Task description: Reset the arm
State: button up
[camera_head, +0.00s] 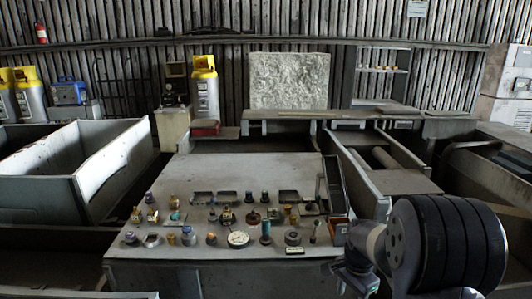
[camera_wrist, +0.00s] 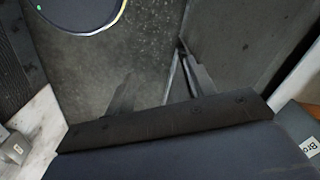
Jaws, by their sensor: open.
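My gripper (camera_wrist: 157,72) shows in the wrist view with its two dark fingers spread apart. Nothing is between them. They point at a dark speckled surface beyond. In the head view my arm (camera_head: 430,245) is folded at the lower right, its large dark ribbed joint close to the camera. It covers part of the right side of the scene. I cannot make out the fingers clearly in the head view.
An open grey bin (camera_head: 45,190) is at left. Yellow-topped cylinders (camera_head: 205,90) stand at the back. A small upright dark frame (camera_head: 334,185) rises beside the panel.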

jog(key=shift+a+f+n+b, duration=0.2)
jog(key=shift+a+f+n, duration=0.35)
jog(key=shift+f+n, duration=0.4)
jog(key=shift+a+f+n+b, duration=0.15)
jog(key=shift+a+f+n, duration=0.35)
jog(key=shift+f+n, duration=0.4)
jog(key=shift+s, duration=0.15)
